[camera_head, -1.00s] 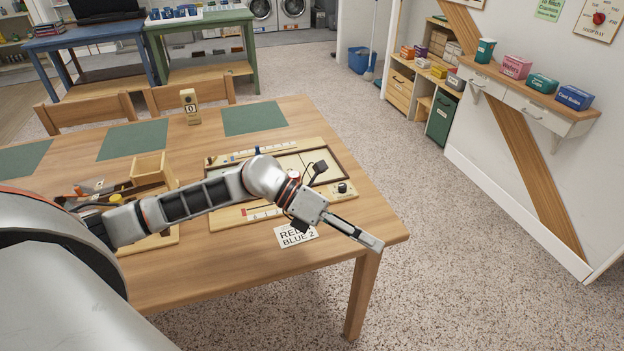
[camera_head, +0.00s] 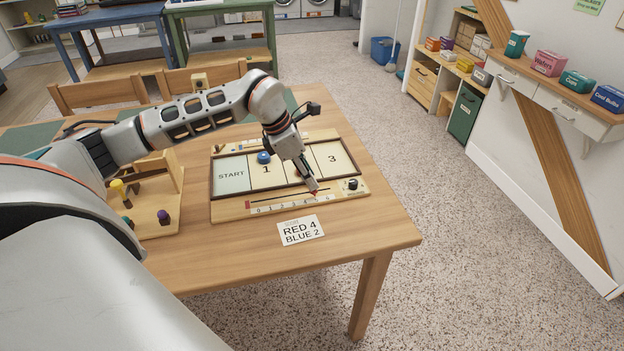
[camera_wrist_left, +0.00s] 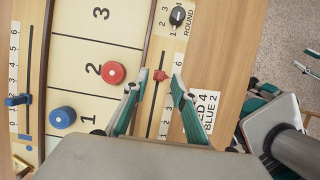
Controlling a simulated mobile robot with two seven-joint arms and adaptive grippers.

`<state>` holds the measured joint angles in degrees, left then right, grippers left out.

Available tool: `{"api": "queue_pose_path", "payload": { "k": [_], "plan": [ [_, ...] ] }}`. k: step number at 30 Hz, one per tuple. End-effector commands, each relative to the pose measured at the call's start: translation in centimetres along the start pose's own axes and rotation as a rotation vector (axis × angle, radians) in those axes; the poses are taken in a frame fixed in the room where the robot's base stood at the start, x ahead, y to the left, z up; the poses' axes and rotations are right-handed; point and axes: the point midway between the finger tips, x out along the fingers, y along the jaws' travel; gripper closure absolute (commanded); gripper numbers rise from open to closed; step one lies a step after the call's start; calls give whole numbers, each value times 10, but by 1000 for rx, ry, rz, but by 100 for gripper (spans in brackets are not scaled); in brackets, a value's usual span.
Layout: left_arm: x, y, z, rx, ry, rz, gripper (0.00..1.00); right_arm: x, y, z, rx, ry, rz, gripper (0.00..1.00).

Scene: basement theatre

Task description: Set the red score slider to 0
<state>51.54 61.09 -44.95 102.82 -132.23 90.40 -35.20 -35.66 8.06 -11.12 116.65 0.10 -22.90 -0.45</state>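The red score slider (camera_wrist_left: 160,75) is a small red knob on a dark slot along the near edge of the wooden game board (camera_head: 231,214). It stands toward the high end of its printed number scale (camera_head: 283,208), away from the 0 at the left; its exact number is covered. My left gripper (camera_head: 315,190) points down at the slider. In the left wrist view its fingertips are apart, one on each side of the red knob; whether they touch it I cannot tell.
A black round dial (camera_head: 352,184) sits right of the slot. A blue puck (camera_head: 264,157) and a red puck (camera_wrist_left: 113,72) lie on the board; a blue slider (camera_wrist_left: 18,100) is on the far edge. A card reading RED 4, BLUE 2 (camera_head: 301,230) lies in front. A wooden peg stand (camera_head: 163,199) is left.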

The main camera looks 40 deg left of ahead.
Motion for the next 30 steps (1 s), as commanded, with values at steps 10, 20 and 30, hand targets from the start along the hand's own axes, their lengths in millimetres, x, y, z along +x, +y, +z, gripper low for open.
{"api": "queue_pose_path", "payload": {
  "k": [10, 20, 30],
  "plan": [
    [17, 0, 1, 0, -2, 1, 74, 2, 1, -1, -3, 2, 3, 60],
    [17, 0, 1, 1, -2, 1, 100, 1, 1, 0, -2, 1, 2, 60],
    [8, 1, -18, 0, 1, 3, 100, -1, 2, -8, 0, 11, 3, 60]
  ]
}}
